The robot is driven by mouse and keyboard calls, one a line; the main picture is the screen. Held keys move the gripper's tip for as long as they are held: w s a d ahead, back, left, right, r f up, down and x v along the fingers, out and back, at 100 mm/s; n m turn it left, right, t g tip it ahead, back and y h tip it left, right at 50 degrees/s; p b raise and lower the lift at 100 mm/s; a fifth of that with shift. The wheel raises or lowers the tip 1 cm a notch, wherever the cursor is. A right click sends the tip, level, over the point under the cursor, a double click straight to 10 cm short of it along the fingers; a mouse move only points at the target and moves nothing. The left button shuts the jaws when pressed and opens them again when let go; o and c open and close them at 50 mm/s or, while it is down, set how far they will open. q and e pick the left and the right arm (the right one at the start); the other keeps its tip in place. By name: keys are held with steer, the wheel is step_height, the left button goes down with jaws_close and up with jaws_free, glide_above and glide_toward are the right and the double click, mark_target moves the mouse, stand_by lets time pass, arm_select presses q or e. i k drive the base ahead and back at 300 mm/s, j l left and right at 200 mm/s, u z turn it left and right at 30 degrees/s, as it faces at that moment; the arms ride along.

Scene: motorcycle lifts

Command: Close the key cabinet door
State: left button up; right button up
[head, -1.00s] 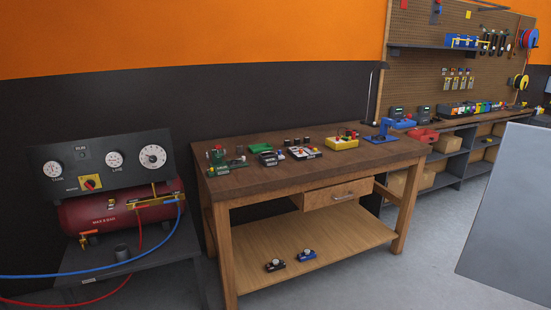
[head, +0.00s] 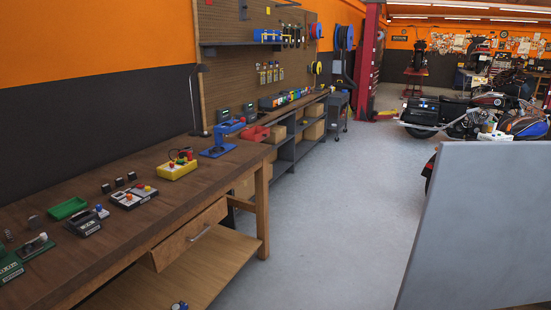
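I cannot make out a key cabinet or its door in the head view. A large flat grey panel (head: 480,230) stands close to me at the lower right, cut off by the frame edge; I cannot tell what it belongs to. Neither of my grippers is in view.
A wooden workbench (head: 130,215) with small devices, a yellow box (head: 178,169) and a blue tool (head: 217,142) runs along the left. A pegboard (head: 225,75) hangs behind a long shelf bench. Motorcycles (head: 480,115) stand at the back right. The grey floor (head: 335,200) between is clear.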

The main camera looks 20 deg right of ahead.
mark_target(482, 241)
steer(key=i+z, duration=0.15)
steer(key=z, duration=0.3)
steer(key=i+z, duration=0.15)
steer(key=z, duration=0.3)
steer(key=i+j+z, duration=0.15)
steer(key=z, duration=0.3)
steer(key=i+j+z, duration=0.15)
steer(key=z, duration=0.25)
steer(key=i+j+z, duration=0.1)
steer(key=z, duration=0.35)
steer(key=j+z, duration=0.3)
steer(key=z, duration=0.15)
steer(key=i+j+z, duration=0.15)
steer(key=j+z, duration=0.2)
steer(key=i+j+z, duration=0.15)
steer(key=z, duration=0.2)
steer(key=i+j+z, duration=0.1)
steer(key=j+z, duration=0.6)
steer(key=k+j, duration=0.15)
steer(key=k+l, duration=0.05)
steer(key=k, duration=0.05)
